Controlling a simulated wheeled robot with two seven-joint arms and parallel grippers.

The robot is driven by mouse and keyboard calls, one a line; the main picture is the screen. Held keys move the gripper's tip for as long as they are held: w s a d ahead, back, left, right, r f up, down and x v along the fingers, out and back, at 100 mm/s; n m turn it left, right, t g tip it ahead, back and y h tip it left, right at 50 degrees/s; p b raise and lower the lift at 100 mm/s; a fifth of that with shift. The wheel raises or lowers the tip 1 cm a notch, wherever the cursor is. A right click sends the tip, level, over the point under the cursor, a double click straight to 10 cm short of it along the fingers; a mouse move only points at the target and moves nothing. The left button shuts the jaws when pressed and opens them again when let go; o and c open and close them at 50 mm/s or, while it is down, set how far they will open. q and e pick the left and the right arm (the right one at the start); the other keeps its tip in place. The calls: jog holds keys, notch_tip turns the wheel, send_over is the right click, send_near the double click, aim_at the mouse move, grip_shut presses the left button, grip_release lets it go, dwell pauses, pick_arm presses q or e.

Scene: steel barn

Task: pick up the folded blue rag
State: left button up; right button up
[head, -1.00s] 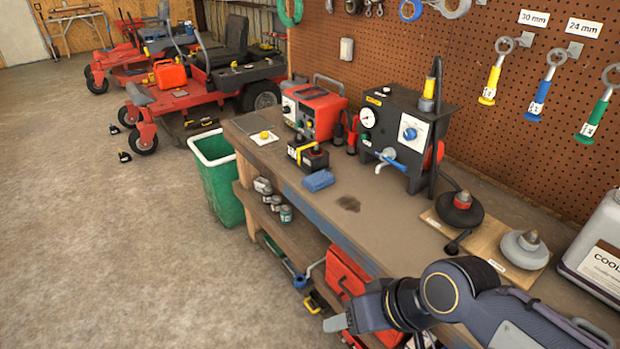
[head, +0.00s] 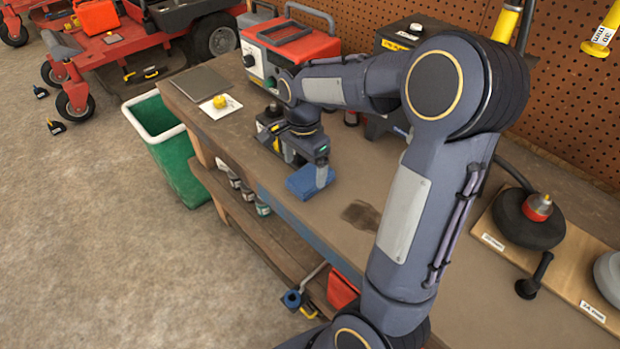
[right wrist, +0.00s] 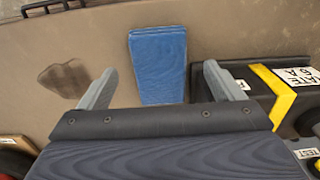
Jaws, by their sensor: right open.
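The folded blue rag (head: 301,184) lies on the workbench (head: 335,240) near its front edge. In the right wrist view the rag (right wrist: 158,62) shows as a flat blue rectangle, seen between the two fingers, with its near end hidden by the gripper body. My right gripper (head: 311,170) is over the rag, pointing down, with its grey fingers apart and nothing held. One finger hides part of the rag in the head view. I cannot tell whether the fingertips touch the rag or the bench. My left gripper is out of view.
A black battery-like box with yellow tape (right wrist: 278,95) stands close beside the right gripper. A red machine (head: 285,55) and a yellow-knobbed item on a white card (head: 220,104) are behind. A dark stain (head: 361,214) marks bare bench. A green bin (head: 172,160) stands left of the bench.

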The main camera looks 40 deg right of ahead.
aim_at(305, 177)
notch_tip(305, 177, down, 4)
jog(key=shift+d+f, duration=0.15)
jog(key=shift+f, duration=0.05)
jog(key=c, duration=1.1)
jog(key=shift+o, duration=0.2)
jog(key=shift+r, duration=0.15)
jog(key=shift+r, duration=0.25)
notch_tip(305, 177, up, 2)
jog(key=shift+r, duration=0.1)
jog(key=s+r, duration=1)
jog(key=s, duration=0.4)
jog(key=shift+a, duration=0.2)
